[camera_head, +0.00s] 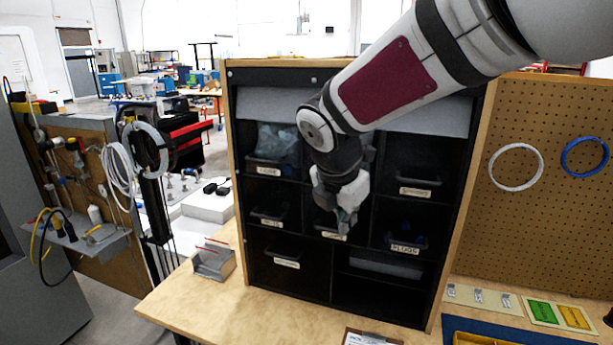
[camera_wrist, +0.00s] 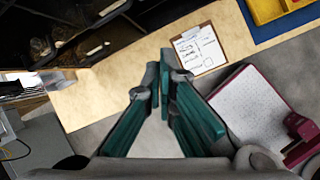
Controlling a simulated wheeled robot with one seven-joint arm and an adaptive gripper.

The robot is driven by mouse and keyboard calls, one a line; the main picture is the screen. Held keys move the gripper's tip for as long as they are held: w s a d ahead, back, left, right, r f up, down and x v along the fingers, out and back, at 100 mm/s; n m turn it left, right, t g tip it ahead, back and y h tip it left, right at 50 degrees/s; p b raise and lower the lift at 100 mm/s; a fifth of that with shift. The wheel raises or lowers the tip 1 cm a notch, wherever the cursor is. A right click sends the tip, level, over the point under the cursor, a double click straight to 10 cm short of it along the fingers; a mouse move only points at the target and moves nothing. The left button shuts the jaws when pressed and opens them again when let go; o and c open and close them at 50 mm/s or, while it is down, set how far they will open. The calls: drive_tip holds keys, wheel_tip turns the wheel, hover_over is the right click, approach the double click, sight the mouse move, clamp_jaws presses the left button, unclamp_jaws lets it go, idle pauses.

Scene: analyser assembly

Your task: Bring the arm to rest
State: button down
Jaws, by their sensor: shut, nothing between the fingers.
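My arm reaches in from the upper right in the head view, across the front of the black shelf unit (camera_head: 310,285). My gripper (camera_head: 342,228) hangs from it in front of the middle compartments, pointing down. In the wrist view my gripper (camera_wrist: 165,70) shows two green-padded fingers meeting at their tips, shut and empty. Part of the middle bins is hidden behind the gripper and arm.
Bins sit in the shelf, one labelled PLUGS (camera_head: 405,240). A clipboard (camera_wrist: 199,48) lies on the wooden bench (camera_wrist: 100,90). A pegboard (camera_head: 540,230) with white and blue rings stands right. A grey holder (camera_head: 214,262) sits at the bench's left.

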drive_tip(key=s+d+r+m+y, duration=0.1)
drive_tip(key=s+d+m, duration=0.4)
drive_tip(key=s+m, duration=0.7)
drive_tip(key=s+d+r+m+y, duration=0.1)
drive_tip(key=s+d+r+m, duration=0.2)
drive_tip(key=s+m, duration=1)
drive_tip(key=d+m, duration=0.1)
drive_tip(key=d, duration=0.2)
drive_tip(key=shift+s+t, duration=0.15)
drive_tip(key=shift+t, duration=0.25)
